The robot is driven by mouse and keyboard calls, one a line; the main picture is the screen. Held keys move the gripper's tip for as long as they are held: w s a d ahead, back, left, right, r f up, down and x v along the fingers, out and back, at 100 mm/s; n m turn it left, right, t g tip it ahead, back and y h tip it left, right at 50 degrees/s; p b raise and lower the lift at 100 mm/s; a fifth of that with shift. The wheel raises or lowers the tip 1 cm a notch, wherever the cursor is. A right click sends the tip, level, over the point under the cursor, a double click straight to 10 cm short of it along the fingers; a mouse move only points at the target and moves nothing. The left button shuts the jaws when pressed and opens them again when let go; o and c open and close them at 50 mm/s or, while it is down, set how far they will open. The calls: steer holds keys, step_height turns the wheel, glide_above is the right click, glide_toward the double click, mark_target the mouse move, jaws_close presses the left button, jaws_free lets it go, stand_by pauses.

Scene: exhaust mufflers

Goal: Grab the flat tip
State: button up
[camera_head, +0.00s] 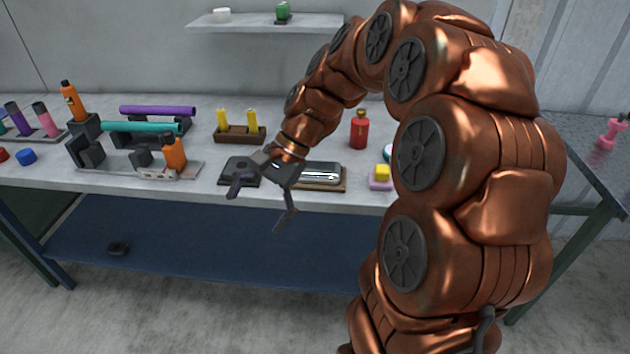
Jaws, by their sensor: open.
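I cannot tell for sure which piece is the flat tip. A shiny silver piece (321,171) lies on a brown tray (343,185) near the table's front edge, partly behind my gripper. Two yellow upright pieces (222,119) stand in a brown holder (232,138) farther back. My gripper (260,207) is open and empty, with its fingers spread and pointing down at the front edge of the table. It overlaps a dark grey block (238,168) in the picture. It does not visibly touch anything.
On the table (215,180), purple (157,111) and teal (147,127) tubes rest on black stands to the left. Orange bottles (173,152) stand near them. A red bottle (359,130) and a yellow block (382,172) are to the right. A blue lower shelf (200,240) lies below.

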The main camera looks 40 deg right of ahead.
steer(key=w+d+f+m+t+y+b, duration=0.25)
steer(key=w+d+m, duration=0.25)
steer(key=w+d, duration=0.25)
steer(key=m+t+b, duration=0.4)
steer(key=m+t, duration=0.3)
steer(key=m, duration=0.2)
glide_toward(312, 166)
steer(key=shift+w+a+g, duration=0.25)
steer(key=shift+w+a, duration=0.35)
steer(key=shift+w, duration=0.25)
steer(key=shift+w+f, duration=0.1)
steer(key=shift+f, duration=0.05)
steer(key=shift+x, duration=1.05)
steer(key=shift+s+x, duration=0.25)
steer(key=shift+x, duration=2.4)
steer(key=shift+a+f, duration=0.1)
steer(key=shift+f, duration=0.05)
steer(key=shift+c, duration=0.2)
steer(key=c, duration=1.4)
